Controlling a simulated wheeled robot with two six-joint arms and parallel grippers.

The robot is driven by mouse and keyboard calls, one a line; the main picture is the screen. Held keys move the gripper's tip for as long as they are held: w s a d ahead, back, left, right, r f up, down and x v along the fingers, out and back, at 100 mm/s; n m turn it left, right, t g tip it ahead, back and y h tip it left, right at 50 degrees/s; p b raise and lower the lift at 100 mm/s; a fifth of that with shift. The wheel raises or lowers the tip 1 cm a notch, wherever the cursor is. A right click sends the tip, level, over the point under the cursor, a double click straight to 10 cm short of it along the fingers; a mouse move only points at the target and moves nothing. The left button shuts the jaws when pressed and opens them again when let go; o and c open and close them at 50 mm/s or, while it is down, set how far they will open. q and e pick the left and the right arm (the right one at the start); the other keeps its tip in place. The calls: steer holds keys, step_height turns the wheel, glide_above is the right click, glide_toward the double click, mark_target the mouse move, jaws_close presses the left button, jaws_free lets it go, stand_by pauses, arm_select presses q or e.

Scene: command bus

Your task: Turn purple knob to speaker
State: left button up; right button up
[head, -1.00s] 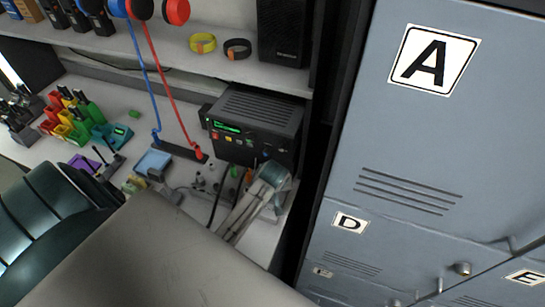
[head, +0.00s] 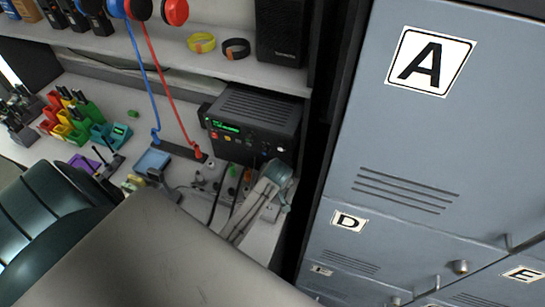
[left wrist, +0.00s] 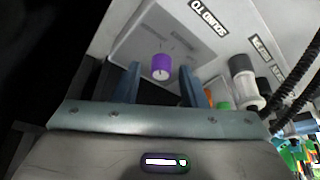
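The purple knob (left wrist: 160,66) stands on a light grey panel in the left wrist view. My left gripper (left wrist: 160,72) is open, with a blue finger on each side of the knob and a gap on both sides; I see no contact. A "SEND TO" label (left wrist: 209,18) shows upside down on the panel above right of the knob. Small markings beside the knob are too blurred to read. In the head view the purple knob is not visible. A grey and teal part there looks like my left wrist over the panel. My right gripper is not in view.
A black and white knob (left wrist: 243,80) and a green button (left wrist: 224,105) lie right of my left fingers. In the head view, a black radio (head: 252,125) stands behind the panel, and grey lockers (head: 415,140) rise at the right.

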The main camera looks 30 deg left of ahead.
arm_select(q)
steer(key=shift+s, duration=0.1)
steer(key=shift+d+r, duration=0.1)
steer(key=shift+r, duration=0.15)
steer(key=b+v, duration=0.3)
steer(key=v, duration=0.7)
steer(key=shift+r, duration=0.1)
